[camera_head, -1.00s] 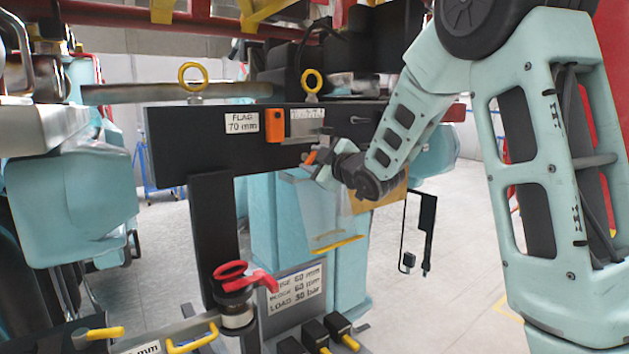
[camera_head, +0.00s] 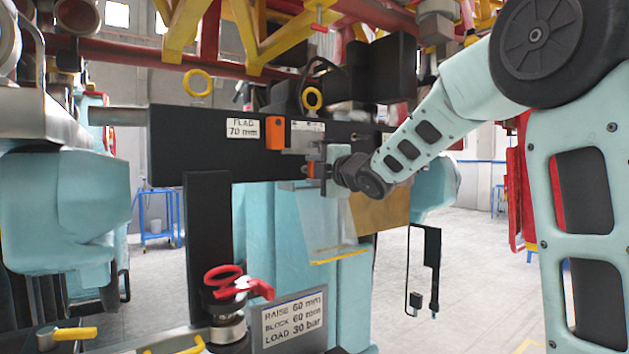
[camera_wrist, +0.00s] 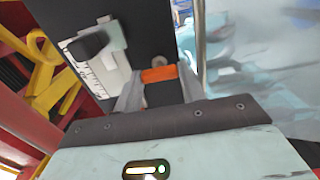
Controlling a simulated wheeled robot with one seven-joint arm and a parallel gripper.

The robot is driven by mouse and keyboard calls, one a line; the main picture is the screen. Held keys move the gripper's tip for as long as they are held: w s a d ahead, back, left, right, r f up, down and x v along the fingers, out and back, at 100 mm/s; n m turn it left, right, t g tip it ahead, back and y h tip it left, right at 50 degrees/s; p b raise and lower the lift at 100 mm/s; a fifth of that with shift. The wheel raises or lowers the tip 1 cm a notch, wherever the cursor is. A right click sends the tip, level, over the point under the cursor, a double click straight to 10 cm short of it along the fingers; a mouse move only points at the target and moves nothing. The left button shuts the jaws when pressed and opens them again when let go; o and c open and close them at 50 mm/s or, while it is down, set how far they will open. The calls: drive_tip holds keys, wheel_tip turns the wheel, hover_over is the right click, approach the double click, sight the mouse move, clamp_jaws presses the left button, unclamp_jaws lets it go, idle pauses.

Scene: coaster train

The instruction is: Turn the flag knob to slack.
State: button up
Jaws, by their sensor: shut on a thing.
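The flag unit is on the black beam (camera_head: 200,150), beside a white label (camera_head: 242,128) reading FLAG 70 mm. An orange block (camera_head: 275,134) stands by a grey scale plate (camera_head: 305,136). My gripper (camera_head: 312,170) is at the beam's lower edge, just below the plate. In the wrist view my gripper (camera_wrist: 160,85) is shut on a dark knob with an orange band (camera_wrist: 159,74), which I take as the flag knob. A scale plate (camera_wrist: 95,65) with a black block lies to its left. The knob's markings are hidden.
A red-handled valve (camera_head: 228,280) and a white sign (camera_head: 293,320) are below. Yellow rings (camera_head: 197,82) stand above the beam. A black part (camera_head: 425,260) hangs at the right. Red and yellow framework (camera_head: 250,35) is overhead.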

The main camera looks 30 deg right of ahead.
idle(0.5)
drive_tip(key=o, duration=1)
drive_tip(key=shift+a, duration=0.1)
drive_tip(key=shift+f, duration=0.1)
drive_tip(key=shift+f, duration=0.1)
